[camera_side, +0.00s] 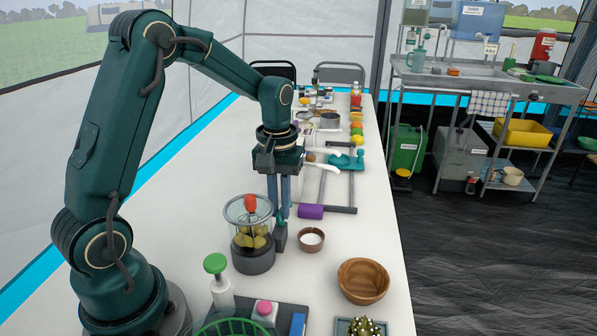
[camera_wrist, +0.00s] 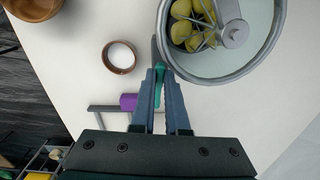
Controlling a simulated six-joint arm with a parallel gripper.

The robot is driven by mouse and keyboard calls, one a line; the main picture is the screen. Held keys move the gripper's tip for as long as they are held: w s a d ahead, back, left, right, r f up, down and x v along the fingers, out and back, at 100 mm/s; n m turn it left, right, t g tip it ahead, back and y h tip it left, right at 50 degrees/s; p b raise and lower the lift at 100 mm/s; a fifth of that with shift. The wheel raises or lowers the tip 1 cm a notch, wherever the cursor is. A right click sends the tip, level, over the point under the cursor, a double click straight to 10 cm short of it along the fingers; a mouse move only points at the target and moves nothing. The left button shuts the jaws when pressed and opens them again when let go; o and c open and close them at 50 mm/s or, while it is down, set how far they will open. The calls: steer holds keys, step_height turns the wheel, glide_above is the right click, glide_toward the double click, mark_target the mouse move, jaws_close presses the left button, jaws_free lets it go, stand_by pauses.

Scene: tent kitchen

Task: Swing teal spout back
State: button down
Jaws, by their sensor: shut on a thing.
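My gripper (camera_side: 281,222) points straight down at the right side of a clear round jar (camera_side: 236,215) with yellow fruit in it, a dark base and a red top piece. In the wrist view, my gripper (camera_wrist: 160,72) is shut on the teal spout (camera_wrist: 159,86), a narrow strip showing between its two fingers. The spout lies just beside the rim of the jar (camera_wrist: 240,62). The fingers hide most of the spout, so its full angle cannot be told.
A small brown bowl with white contents (camera_side: 311,239) stands close right of my gripper. A wooden bowl (camera_side: 363,281) is nearer the front. A purple-handled metal frame (camera_side: 310,211) lies behind.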

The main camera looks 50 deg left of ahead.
mark_target(280, 211)
steer(key=shift+n, duration=0.5)
steer(key=c, duration=1.2)
jaws_free()
steer(key=shift+r, duration=2.65)
